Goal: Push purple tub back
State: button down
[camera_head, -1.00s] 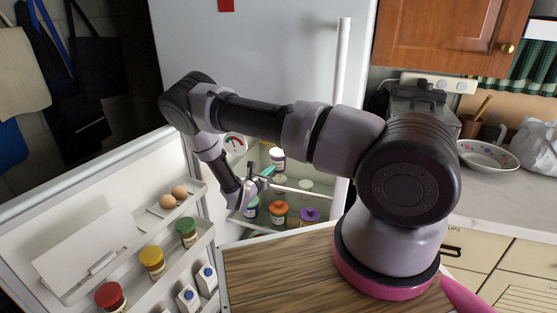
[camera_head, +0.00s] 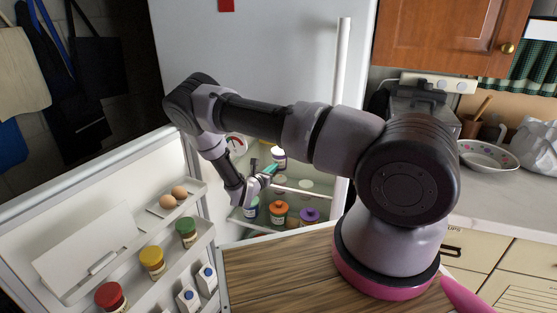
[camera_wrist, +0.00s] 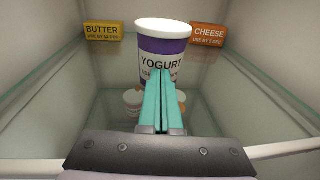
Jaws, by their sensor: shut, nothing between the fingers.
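The purple tub is a white yogurt tub with a purple band, standing upright on the upper glass shelf in the open fridge; it shows in the head view (camera_head: 279,157) and in the wrist view (camera_wrist: 160,46). My gripper (camera_head: 271,170) reaches into the fridge in front of it. In the wrist view its teal fingers (camera_wrist: 163,78) are together and empty, pointing at the tub. Their tips overlap the lower part of the label; I cannot tell whether they touch it.
A yellow butter box (camera_wrist: 103,33) stands left of the tub and an orange cheese box (camera_wrist: 207,36) right, both farther back. Below are an orange-lidded jar (camera_head: 278,211) and a purple-lidded jar (camera_head: 310,216). The open fridge door (camera_head: 120,215) holds jars, eggs and cartons.

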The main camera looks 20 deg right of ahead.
aim_at(277, 170)
jog(key=shift+w+d, duration=0.1)
jog(key=shift+x, duration=0.75)
jog(key=shift+w+r, duration=0.1)
jog(key=shift+x, duration=0.95)
jog(key=shift+w+r, duration=0.1)
jog(key=shift+w, duration=0.05)
